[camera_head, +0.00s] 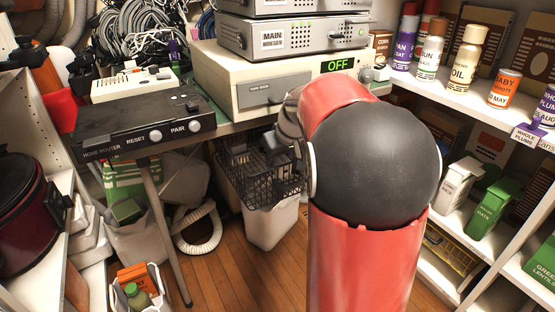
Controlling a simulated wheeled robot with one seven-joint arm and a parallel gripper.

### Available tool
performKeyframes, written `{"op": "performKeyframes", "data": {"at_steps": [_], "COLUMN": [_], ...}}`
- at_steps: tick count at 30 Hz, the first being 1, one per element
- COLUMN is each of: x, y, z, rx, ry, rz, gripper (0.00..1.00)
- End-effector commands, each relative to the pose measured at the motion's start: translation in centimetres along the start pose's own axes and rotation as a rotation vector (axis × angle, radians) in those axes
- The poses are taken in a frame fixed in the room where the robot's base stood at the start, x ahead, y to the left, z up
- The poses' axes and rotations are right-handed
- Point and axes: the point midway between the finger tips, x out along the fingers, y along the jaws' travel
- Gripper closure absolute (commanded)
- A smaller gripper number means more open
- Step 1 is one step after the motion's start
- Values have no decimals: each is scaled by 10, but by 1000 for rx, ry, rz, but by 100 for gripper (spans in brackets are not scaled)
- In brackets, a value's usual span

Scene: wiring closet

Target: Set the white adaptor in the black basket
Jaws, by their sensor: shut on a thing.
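The black basket (233,178) is an open wire basket below the counter, over a white bin. My red arm with its black joint fills the middle and right of the view. My gripper (272,151) is small and dark, by the upper right part of the basket, partly hidden behind my arm. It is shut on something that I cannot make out. I cannot pick out the white adaptor for certain. Whether the gripper or its load touches the basket cannot be told.
A beige unit (225,83) showing OFF stands behind my arm. The white bin (272,225) is under the basket. Shelves with bottles are at the right.

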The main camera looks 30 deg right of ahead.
Motion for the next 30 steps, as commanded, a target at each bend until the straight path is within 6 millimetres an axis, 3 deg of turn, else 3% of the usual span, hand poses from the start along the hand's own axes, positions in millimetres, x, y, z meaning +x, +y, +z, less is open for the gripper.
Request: {"op": "performKeyframes", "data": {"at_steps": [3,9,22,23,27,30], "x": [0,25,30,29,29,29], "y": [0,0,0,0,0,0], "z": [-8,10,12,12,11,11], "rx": [-2,2,1,1,1,1], "ry": [-118,-107,-103,-103,-103,-103], "rz": [2,0,0,0,0,0], "gripper": [88,88,88,61,43,42]}}
